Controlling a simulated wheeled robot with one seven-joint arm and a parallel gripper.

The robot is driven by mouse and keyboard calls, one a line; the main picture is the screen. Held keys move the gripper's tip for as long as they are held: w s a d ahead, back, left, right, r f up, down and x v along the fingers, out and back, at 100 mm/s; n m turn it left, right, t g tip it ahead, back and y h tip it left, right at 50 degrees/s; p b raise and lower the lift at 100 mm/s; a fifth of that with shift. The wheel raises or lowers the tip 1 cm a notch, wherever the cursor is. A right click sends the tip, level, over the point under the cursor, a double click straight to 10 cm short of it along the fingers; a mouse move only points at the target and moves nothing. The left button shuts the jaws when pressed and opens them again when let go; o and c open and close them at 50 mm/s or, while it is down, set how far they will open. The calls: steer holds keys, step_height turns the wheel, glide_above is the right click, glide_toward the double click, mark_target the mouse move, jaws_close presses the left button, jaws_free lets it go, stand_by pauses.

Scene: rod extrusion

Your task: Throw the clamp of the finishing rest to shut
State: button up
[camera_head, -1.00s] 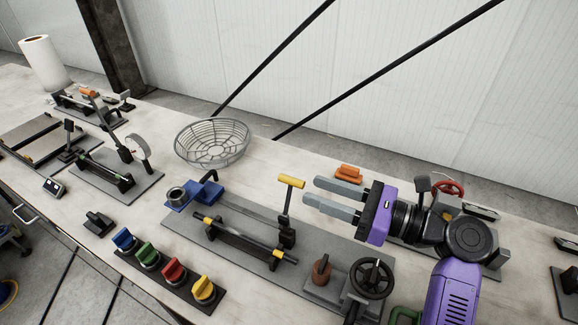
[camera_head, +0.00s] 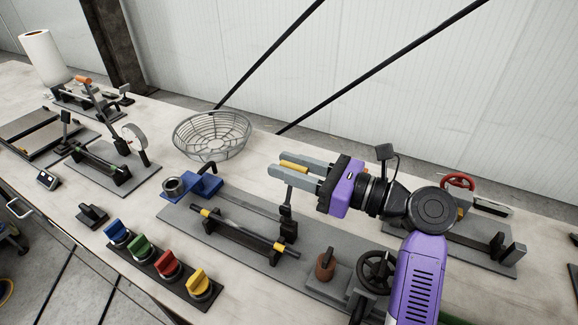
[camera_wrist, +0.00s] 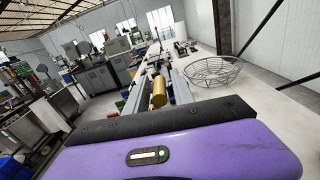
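The clamp in front of me is an upright dark lever (camera_head: 288,205) with a yellow grip (camera_head: 293,167) across its top. I cannot read which stand is named the finishing rest.
A wire basket (camera_head: 212,135) stands behind the plate. A blue block with a ring (camera_head: 190,187) is at its left end. A black handwheel (camera_head: 377,270) and a brown knob (camera_head: 325,265) are at its right. Several coloured knobs (camera_head: 168,265) line the front.

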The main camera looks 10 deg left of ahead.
jaws_close()
steer(key=shift+d, duration=0.1)
stand_by(1.1)
